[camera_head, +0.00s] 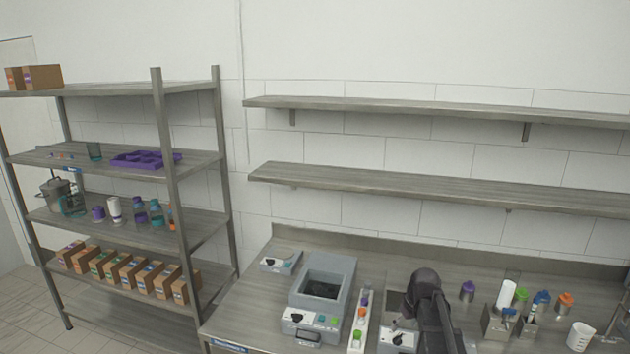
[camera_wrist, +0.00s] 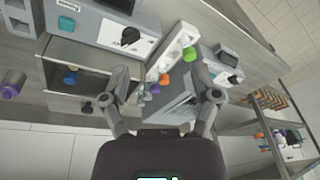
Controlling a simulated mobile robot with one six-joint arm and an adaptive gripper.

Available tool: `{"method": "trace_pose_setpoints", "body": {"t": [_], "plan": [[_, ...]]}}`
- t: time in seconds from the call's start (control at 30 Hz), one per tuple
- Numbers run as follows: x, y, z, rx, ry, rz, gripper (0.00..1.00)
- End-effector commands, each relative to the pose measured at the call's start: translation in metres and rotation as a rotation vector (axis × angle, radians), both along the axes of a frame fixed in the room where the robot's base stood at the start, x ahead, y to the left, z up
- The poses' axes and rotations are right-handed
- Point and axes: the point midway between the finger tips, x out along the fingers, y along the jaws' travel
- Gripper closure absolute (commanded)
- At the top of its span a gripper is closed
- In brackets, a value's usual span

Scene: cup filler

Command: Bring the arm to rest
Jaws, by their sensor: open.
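My gripper (camera_wrist: 166,88) shows in the wrist view with its two fingers spread apart. It is open, and I see nothing held between the fingers. Behind the gap lie the grey machine and a white rack with small orange, purple and green pieces. In the head view my dark arm (camera_head: 428,300) rises over the steel counter, right of the rack. The fingers cannot be made out there.
The grey machine (camera_head: 322,292) and the white rack (camera_head: 360,318) stand left of my arm on the counter (camera_head: 255,312). Coloured-lid containers (camera_head: 520,298) and a white cup (camera_head: 579,336) stand right. Two empty wall shelves (camera_head: 440,188) hang behind. A loaded shelving unit (camera_head: 165,190) stands left.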

Motion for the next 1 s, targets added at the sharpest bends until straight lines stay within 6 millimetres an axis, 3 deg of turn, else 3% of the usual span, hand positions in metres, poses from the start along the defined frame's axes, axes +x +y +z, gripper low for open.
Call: {"method": "trace_pose_setpoints", "body": {"t": [0.03,0.2,0.4,0.6,1.0], "plan": [[-0.032,0.019,-0.016,-0.009,0.027,-0.025,0.21],[-0.103,0.060,-0.042,-0.047,0.114,-0.142,0.21],[-0.159,0.085,-0.058,-0.093,0.175,-0.249,0.21],[-0.176,0.091,-0.062,-0.112,0.193,-0.293,0.21],[-0.175,0.091,-0.061,-0.111,0.193,-0.294,0.21]]}}
